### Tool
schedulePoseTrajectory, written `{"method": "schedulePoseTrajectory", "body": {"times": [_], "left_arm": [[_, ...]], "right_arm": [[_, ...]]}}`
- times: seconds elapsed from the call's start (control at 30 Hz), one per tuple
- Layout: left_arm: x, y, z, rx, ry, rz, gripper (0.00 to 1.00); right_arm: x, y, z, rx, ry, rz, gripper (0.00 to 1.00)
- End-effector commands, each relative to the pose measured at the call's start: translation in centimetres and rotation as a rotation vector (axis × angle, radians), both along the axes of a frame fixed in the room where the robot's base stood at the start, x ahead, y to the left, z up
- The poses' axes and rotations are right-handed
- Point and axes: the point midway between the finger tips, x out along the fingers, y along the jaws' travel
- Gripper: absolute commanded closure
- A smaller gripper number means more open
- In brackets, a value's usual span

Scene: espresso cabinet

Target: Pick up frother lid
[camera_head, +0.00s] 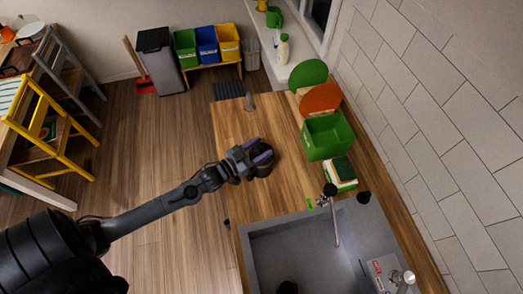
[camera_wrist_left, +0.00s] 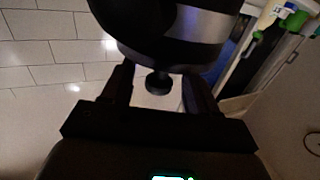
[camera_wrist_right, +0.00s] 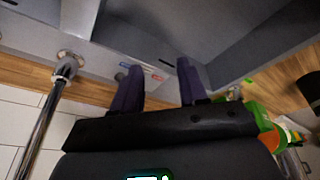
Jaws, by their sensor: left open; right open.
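The frother (camera_head: 264,168) is a small dark round pot on the wooden counter, partly hidden by my left gripper (camera_head: 257,153). In the left wrist view a large black rounded body with a shiny grey band, apparently the frother with its lid (camera_wrist_left: 150,52), fills the upper middle. A small black knob (camera_wrist_left: 158,83) sticks out from it between my left fingers, which stand apart on either side. I cannot tell whether either finger touches it. My right gripper (camera_wrist_right: 158,85) is open and empty in the right wrist view; I cannot make it out in the head view.
A grey sink (camera_head: 300,250) with a tap (camera_head: 333,215) lies at the front of the counter. A green bin (camera_head: 327,135), a sponge (camera_head: 343,170) and green and orange round boards (camera_head: 320,98) stand right of the frother.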

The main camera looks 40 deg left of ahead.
Motion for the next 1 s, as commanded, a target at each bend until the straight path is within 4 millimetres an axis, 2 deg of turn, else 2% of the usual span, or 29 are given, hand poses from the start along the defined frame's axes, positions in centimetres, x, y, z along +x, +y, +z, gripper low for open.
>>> {"method": "schedulePoseTrajectory", "body": {"times": [0.1, 0.37, 0.47, 0.73, 1.0], "left_arm": [[0.83, -0.2, 0.01, 0.0, 0.0, 0.0, 0.41], [1.0, -0.26, -0.07, 0.0, 0.001, -0.001, 0.41], [0.99, -0.24, -0.07, 0.0, 0.001, -0.001, 0.53], [0.98, -0.23, -0.06, 0.0, 0.001, -0.001, 0.95], [0.98, -0.23, 0.0, 0.0, 0.001, -0.001, 0.95]], "right_arm": [[0.01, 0.01, 0.15, 0.0, 0.0, 0.0, 0.57], [0.01, -0.04, 0.12, -0.001, 0.0, 0.001, 0.57], [0.0, -0.1, 0.1, -0.004, 0.0, 0.003, 0.57], [-0.01, -0.25, 0.09, -0.011, 0.0, 0.007, 0.57], [-0.01, -0.23, 0.08, -0.01, 0.001, 0.006, 0.57]]}}
